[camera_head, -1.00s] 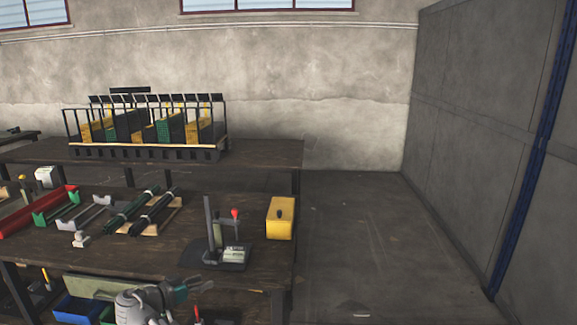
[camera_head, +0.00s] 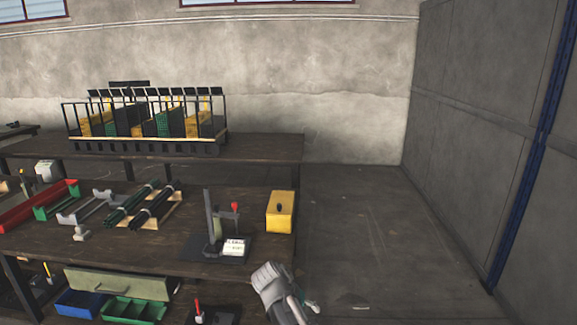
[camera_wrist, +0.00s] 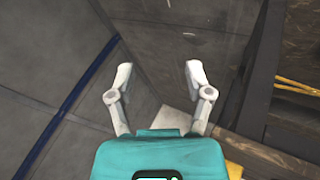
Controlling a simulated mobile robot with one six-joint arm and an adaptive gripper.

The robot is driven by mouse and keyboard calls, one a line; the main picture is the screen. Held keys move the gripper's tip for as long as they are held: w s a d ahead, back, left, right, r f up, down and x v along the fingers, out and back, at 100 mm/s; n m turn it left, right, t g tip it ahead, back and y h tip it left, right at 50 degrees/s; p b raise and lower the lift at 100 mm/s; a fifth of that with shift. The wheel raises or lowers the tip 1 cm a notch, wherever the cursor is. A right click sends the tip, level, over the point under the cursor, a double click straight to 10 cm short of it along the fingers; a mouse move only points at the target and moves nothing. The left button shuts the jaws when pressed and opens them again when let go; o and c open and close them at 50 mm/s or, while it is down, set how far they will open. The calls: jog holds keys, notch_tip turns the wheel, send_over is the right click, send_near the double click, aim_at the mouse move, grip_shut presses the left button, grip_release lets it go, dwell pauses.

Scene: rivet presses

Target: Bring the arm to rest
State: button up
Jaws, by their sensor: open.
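My gripper (camera_wrist: 158,74) shows in the wrist view with its two pale fingers apart and nothing between them. It points at the dark floor beside the bench. In the head view my arm's end (camera_head: 283,293) is at the bottom middle, just right of the front bench's right end. The fingers are hard to make out in that view. The arm appears apart from the bench and from the press.
The front bench (camera_head: 120,243) holds a rivet press (camera_head: 215,225), a yellow box (camera_head: 281,212) and a red tray (camera_head: 40,208). A rack (camera_head: 145,148) stands on the rear bench. The floor on the right (camera_head: 370,235) is clear, up to the grey wall.

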jog(key=s+d+f+n+g+y, duration=0.3)
jog(key=s+d+y, duration=0.5)
jog(key=d, duration=0.4)
notch_tip(320, 180, up, 19)
jog(key=h+p, duration=0.1)
jog(key=p, duration=1.8)
jog(key=shift+s+p, duration=0.3)
jog(key=shift+s, duration=0.1)
jog(key=shift+r, duration=0.1)
